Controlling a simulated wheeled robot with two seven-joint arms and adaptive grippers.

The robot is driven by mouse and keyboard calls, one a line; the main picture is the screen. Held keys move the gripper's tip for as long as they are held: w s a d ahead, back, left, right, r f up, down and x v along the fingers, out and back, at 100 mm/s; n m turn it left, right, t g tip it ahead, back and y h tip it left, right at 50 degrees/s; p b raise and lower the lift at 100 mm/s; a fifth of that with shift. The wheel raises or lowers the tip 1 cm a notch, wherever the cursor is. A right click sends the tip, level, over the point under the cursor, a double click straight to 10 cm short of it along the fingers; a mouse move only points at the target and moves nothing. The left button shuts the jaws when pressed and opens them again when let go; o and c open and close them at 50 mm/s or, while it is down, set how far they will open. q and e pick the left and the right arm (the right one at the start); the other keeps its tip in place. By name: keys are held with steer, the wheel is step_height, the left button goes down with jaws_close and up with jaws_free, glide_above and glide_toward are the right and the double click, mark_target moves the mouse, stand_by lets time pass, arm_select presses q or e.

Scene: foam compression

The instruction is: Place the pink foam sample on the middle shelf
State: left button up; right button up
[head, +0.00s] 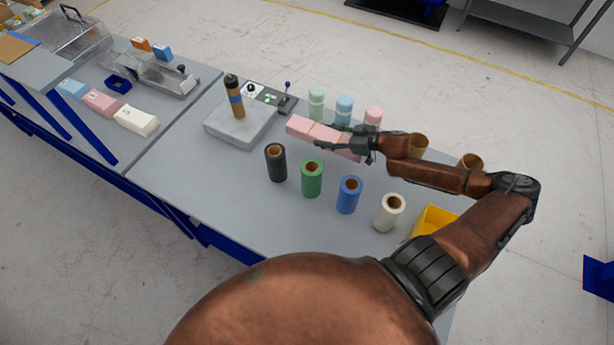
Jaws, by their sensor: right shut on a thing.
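The pink foam sample (308,130) is a long pale pink block. My right gripper (345,138) is shut on it near its right end, and the block's left end sticks out toward the grey box with a roll on it. The block appears to be held above the grey table (190,150); the exact height cannot be told. Part of the block is hidden behind the gripper fingers. My left gripper is not in view. I cannot tell which surface is the middle shelf.
Black, green, blue and white rolls (388,212) stand in front of the gripper. Pastel rolls (316,103) stand behind it. A grey box (240,128) carries a brown roll. A yellow bin (432,222) is at right. Blue, pink and white blocks (136,120) lie on the left table.

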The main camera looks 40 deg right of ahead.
mark_target(324, 159)
step_height(324, 159, down, 10)
steer(key=shift+f, duration=0.15)
stand_by(0.4)
steer(key=o, duration=1)
